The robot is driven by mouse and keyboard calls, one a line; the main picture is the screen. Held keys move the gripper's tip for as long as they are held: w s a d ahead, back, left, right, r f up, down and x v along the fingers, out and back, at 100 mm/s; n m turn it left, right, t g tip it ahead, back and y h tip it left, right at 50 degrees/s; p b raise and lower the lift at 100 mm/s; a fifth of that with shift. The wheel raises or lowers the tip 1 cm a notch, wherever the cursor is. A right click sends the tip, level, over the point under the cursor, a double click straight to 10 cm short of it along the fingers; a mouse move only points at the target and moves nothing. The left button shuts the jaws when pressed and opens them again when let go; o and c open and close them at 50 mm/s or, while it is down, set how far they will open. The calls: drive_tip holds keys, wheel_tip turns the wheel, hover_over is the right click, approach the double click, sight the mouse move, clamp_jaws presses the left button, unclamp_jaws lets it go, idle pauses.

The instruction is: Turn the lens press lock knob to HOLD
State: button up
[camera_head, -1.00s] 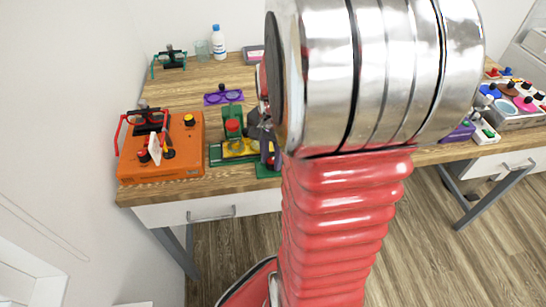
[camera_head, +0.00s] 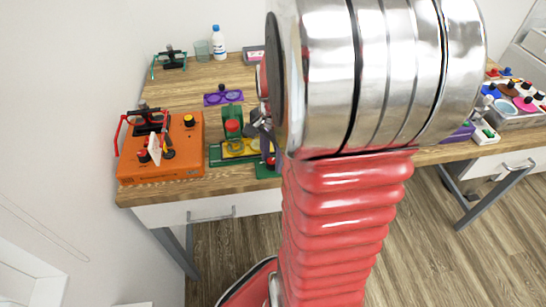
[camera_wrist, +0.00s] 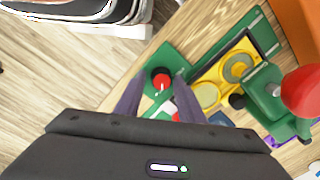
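The lens press (camera_head: 232,146) is a green and yellow device near the table's front edge. Its large red top (camera_wrist: 302,92) shows at the right of the wrist view. A small red knob with a dark rim (camera_wrist: 161,80), apparently the lock knob, sits on the press's green end plate (camera_wrist: 176,58). It also shows in the head view (camera_head: 271,161). My gripper (camera_wrist: 160,77) is open, its two fingers on either side of the knob in the picture. I cannot tell whether they touch it. White and red marks beside the knob are partly hidden, and no label is readable.
An orange box (camera_head: 185,160) with knobs and a red handle stands left of the press. A purple holder (camera_head: 223,98) lies behind it. A bottle (camera_head: 218,42) and a glass (camera_head: 202,50) stand at the back. My arm hides the table's middle.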

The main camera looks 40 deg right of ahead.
sight(273, 163)
drive_tip(key=shift+o, duration=0.9)
drive_tip(key=shift+w+r, duration=0.1)
drive_tip(key=shift+r, duration=0.2)
wheel_tip(273, 163, up, 13)
drive_tip(key=shift+s, duration=0.3)
